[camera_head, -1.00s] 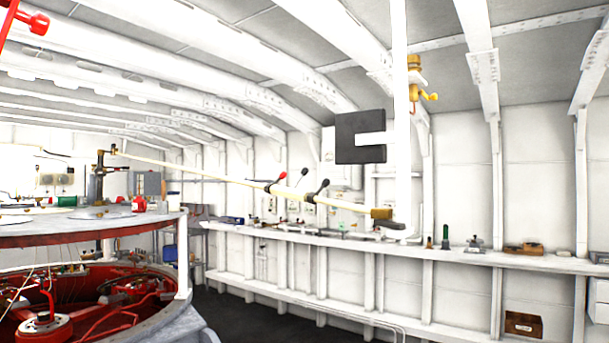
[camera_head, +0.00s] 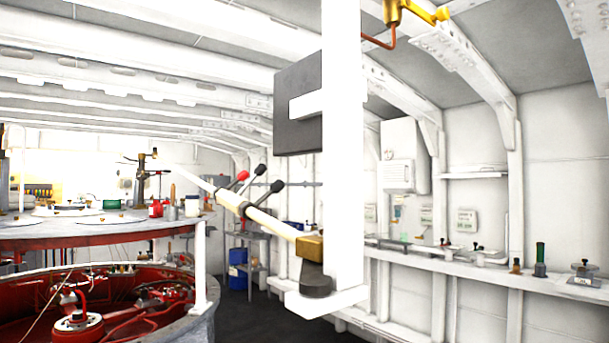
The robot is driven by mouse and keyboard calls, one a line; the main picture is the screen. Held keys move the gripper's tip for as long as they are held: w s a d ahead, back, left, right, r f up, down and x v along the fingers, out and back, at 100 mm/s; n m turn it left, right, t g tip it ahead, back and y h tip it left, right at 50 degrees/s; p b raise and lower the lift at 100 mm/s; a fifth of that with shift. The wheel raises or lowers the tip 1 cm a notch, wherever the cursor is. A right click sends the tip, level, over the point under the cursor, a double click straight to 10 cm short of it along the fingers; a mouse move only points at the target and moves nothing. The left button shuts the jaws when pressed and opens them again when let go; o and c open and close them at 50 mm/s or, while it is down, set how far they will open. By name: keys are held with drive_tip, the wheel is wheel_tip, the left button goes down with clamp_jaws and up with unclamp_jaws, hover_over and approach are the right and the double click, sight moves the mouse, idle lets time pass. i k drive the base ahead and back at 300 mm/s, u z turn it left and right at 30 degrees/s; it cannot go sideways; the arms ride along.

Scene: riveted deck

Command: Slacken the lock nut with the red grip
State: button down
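A lever with a red grip (camera_head: 242,176) stands up at a slant from a slanting cream-coloured bar (camera_head: 272,222), left of the picture's middle. The lock nut itself is too small to make out. Two levers with black grips stand close by on the bar: one black grip (camera_head: 260,170) just right of the red one, the other black grip (camera_head: 277,186) a little lower. The bar's near end meets a brass block (camera_head: 310,247) at a white post (camera_head: 342,130). My gripper is not in view.
A dark round foot (camera_head: 315,286) sits under the brass block. A round table (camera_head: 100,234) over red machinery (camera_head: 110,308) fills the left. A wall shelf (camera_head: 470,262) carries small items at right. Dark floor shows between.

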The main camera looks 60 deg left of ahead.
sight(244, 174)
drive_tip(key=i, duration=1.45)
drive_tip(key=u, duration=4.15)
